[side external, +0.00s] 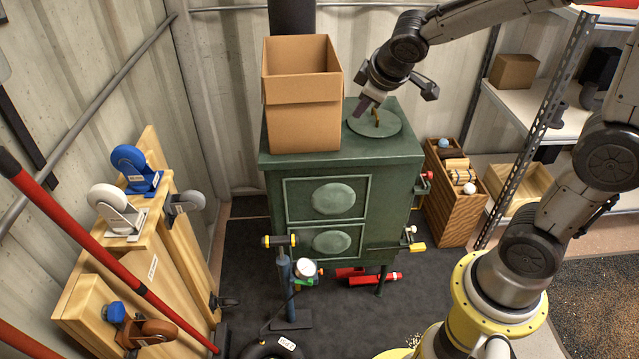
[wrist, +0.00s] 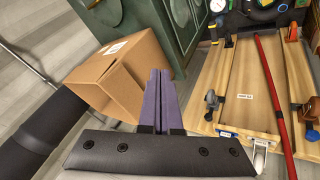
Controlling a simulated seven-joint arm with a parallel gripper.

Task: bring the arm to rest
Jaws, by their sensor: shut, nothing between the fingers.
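My gripper (side external: 368,101) is above the right part of the green stove's top, just over the round lid (side external: 362,125) with its brass handle. In the wrist view its two purple fingers (wrist: 158,78) are together with nothing between them. The green stove (side external: 282,215) stands against the corrugated wall, and its front also shows in the wrist view (wrist: 181,30). An open, empty-looking cardboard box (side external: 303,125) stands on the left of the stove top, left of my gripper and apart from it. I cannot tell whether the fingertips touch the lid handle.
A black stove pipe (side external: 291,16) rises behind the box. A metal shelf (side external: 530,110) stands at the right, with a wooden crate (side external: 455,215) beside the stove. Wooden boards with casters (side external: 165,270) and a red pole (side external: 90,245) are at the left. Dark floor mat lies in front.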

